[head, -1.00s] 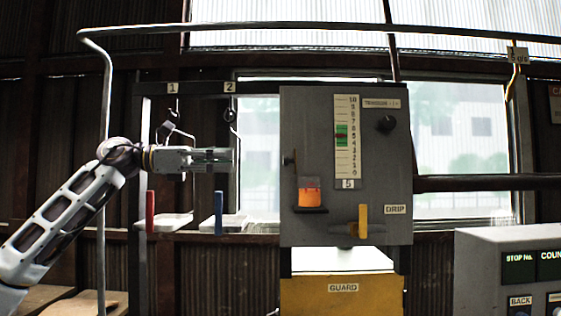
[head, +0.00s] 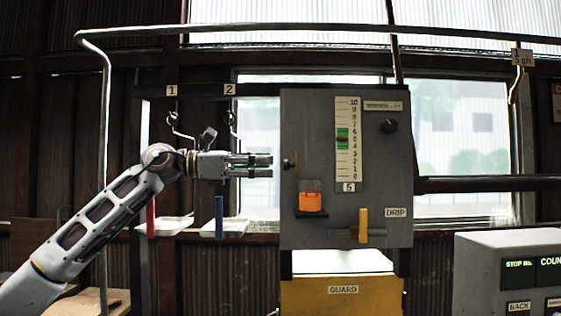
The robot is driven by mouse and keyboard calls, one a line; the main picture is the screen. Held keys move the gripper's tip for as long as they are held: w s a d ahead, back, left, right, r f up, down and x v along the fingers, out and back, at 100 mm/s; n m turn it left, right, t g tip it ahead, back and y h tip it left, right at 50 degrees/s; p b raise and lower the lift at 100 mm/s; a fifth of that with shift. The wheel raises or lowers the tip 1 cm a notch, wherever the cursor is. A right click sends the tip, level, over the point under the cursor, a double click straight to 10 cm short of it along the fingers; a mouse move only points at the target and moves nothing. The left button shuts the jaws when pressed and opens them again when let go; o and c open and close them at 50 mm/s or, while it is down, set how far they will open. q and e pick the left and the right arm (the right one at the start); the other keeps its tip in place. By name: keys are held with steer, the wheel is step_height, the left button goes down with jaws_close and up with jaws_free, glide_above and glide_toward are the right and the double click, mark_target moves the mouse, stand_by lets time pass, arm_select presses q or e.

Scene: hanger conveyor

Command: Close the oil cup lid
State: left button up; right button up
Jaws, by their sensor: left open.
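The oil cup (head: 311,202) is a small orange vessel on a dark shelf at the lower left of the grey panel (head: 350,215). My right gripper is not in view.
The panel carries a scale (head: 348,140), a black knob (head: 388,126) and a yellow lever (head: 363,222). A yellow guard (head: 342,300) is below. A grey console (head: 500,270) is at lower right.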

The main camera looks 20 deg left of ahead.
mark_target(290, 165)
arm_select(q)
steer(key=shift+p+x, duration=0.65)
steer(key=shift+x, duration=1.85)
steer(key=shift+c, duration=0.2)
jaws_close()
